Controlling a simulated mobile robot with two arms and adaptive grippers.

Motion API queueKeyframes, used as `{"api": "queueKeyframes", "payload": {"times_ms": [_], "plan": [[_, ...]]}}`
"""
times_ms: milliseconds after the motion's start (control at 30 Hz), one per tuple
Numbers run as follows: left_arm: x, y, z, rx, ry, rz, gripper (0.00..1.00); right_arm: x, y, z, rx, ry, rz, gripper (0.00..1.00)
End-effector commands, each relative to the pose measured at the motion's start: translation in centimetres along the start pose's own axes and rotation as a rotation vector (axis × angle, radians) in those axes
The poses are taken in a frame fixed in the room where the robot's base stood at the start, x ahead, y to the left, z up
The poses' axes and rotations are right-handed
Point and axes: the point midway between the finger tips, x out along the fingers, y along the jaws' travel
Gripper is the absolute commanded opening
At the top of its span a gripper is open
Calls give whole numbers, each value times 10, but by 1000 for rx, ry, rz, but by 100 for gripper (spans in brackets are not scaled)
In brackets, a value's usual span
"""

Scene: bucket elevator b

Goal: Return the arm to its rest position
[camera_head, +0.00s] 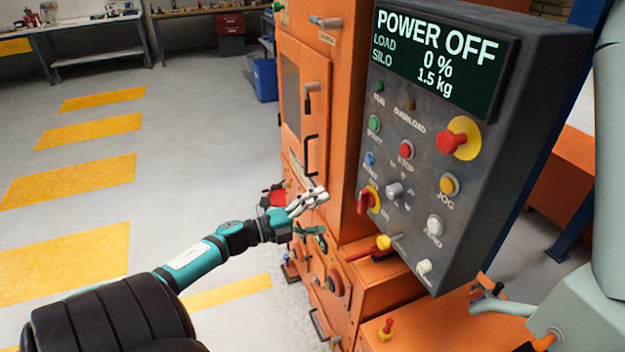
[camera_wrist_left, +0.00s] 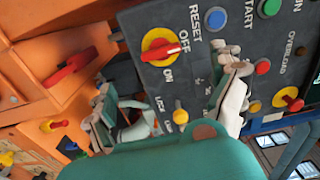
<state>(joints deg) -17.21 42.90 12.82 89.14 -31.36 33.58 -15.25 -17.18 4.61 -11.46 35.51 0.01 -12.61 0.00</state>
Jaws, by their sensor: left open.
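My left arm comes in from the lower left in the head view, stretched toward the orange machine. Its gripper (camera_head: 308,202) is open and empty, left of the control panel (camera_head: 420,130). The red rotary switch on its yellow plate (camera_head: 368,200) is just right of the fingers, with a gap in the picture. In the left wrist view the open fingers (camera_wrist_left: 170,105) spread below the switch (camera_wrist_left: 162,47), which has OFF and ON labels beside it. The display (camera_head: 437,55) reads POWER OFF, LOAD 0 %, SILO 1.5 kg.
The orange machine cabinet (camera_head: 305,100) stands behind the gripper, with handles and knobs. A red lever (camera_wrist_left: 70,68) sticks out near the fingers in the wrist view. Open grey floor (camera_head: 190,130) with yellow stripes lies left. Workbenches (camera_head: 100,45) stand at the back.

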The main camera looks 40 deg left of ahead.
Motion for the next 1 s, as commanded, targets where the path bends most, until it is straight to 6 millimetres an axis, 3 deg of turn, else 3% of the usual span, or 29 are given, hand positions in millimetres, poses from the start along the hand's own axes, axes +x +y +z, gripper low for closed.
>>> {"api": "queueKeyframes", "payload": {"times_ms": [200, 800, 900, 1000], "plan": [[-20, 0, 0, -1, 0, 0, 94, 0, 0, 0, 0, 0, 0, 0], [-21, 1, 0, -2, -2, 0, 94, 0, 0, 0, 0, 0, -1, 0], [-24, 15, 4, -40, -32, 10, 94, 1, -1, 0, 0, 0, -1, 0], [-33, 56, 14, -144, -120, 45, 94, 4, -1, 0, 1, 0, -1, 0]]}}
